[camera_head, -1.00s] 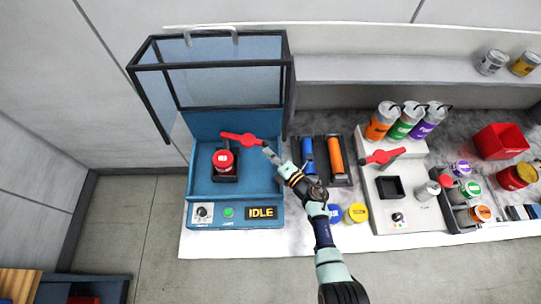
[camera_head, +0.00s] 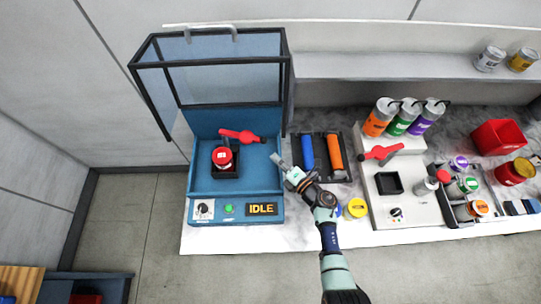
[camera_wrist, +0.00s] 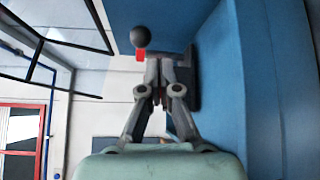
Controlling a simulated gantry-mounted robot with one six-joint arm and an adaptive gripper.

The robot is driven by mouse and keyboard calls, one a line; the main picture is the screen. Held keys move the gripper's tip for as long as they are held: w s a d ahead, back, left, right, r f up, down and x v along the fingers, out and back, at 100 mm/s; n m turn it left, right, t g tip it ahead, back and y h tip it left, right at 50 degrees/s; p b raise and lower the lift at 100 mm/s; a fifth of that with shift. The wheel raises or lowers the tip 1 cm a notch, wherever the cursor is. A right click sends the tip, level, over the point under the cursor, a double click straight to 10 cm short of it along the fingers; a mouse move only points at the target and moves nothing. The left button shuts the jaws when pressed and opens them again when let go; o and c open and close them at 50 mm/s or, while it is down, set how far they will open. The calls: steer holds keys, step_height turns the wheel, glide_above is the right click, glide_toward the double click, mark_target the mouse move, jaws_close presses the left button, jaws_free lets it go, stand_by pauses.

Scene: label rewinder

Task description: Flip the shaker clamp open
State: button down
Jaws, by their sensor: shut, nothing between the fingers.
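The shaker clamp's red lever (camera_head: 240,135) lies roughly level across the upper part of the open blue shaker (camera_head: 262,178), with a dark knob at its right end. A red-lidded can (camera_head: 222,157) sits in the dark holder below and left of the lever. My gripper (camera_head: 274,158) is shut and empty, just below and right of the knob, with a gap between them in the head view. In the wrist view, the fingers (camera_wrist: 166,68) are together, and the dark knob (camera_wrist: 141,37) with a bit of red shows beyond their tips. The clamp's base is mostly hidden there.
The shaker's clear-paned, black-framed cover (camera_head: 225,85) is raised. Its front panel reads IDLE (camera_head: 262,209). A dark tray (camera_head: 340,172) with blue and orange rolls stands close right of my gripper. A white machine (camera_head: 405,205) with another red lever stands further right.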

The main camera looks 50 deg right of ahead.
steer(key=s+d+b, duration=0.1)
steer(key=s+d, duration=0.3)
steer(key=d, duration=0.2)
steer(key=shift+r, duration=0.25)
stand_by(0.3)
